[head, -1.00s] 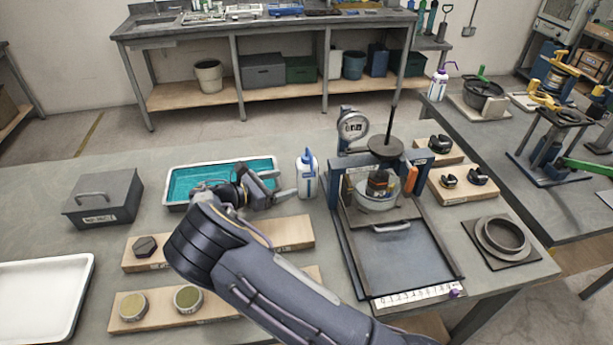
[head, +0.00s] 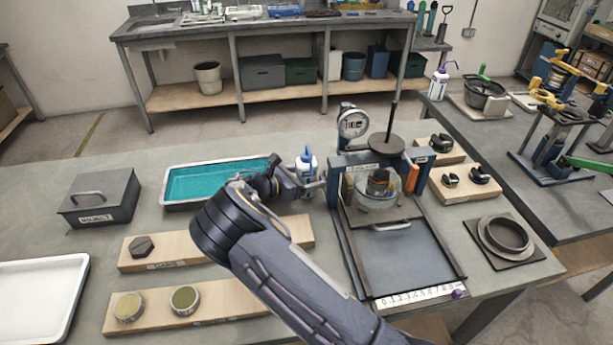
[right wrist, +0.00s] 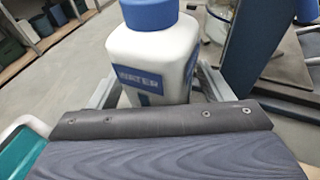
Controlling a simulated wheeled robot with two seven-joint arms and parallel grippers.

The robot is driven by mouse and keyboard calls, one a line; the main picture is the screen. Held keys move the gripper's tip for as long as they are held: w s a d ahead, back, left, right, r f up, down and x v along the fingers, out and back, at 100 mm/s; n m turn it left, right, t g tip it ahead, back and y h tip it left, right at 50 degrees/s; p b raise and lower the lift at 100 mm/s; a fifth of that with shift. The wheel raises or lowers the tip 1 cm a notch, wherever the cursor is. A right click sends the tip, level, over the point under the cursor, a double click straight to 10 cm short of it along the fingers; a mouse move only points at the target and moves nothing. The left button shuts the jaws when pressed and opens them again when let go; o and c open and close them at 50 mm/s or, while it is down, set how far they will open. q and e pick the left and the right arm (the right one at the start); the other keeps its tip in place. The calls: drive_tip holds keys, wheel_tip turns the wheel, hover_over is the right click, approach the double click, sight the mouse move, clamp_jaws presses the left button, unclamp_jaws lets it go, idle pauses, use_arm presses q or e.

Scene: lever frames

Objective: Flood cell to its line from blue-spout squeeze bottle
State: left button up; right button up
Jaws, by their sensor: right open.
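The squeeze bottle (head: 306,163) is white with a blue spout and stands upright on the bench, right of the teal tray. In the right wrist view the bottle (right wrist: 152,55) shows its blue cap and a label reading WATER. My right gripper (head: 309,186) is open, with one finger on each side of the bottle's body; I cannot tell whether they touch it. The cell (head: 377,190) is a clear round cup inside the blue lever frame, under a round dark weight plate (head: 386,146). Its water level is too small to read. My left gripper is not in view.
The teal-lined tray (head: 210,184) lies behind my right arm. A dial gauge (head: 352,122) tops the frame, close right of the bottle. A dark lidded box (head: 101,197) and wooden boards (head: 165,312) are at left. A purple-spout bottle (head: 440,84) stands on the right bench.

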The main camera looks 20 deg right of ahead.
sight(307, 168)
drive_tip(key=c, duration=0.5)
drive_tip(key=shift+r+p, duration=1.1)
drive_tip(key=shift+r, duration=0.45)
drive_tip(key=shift+c, duration=0.2)
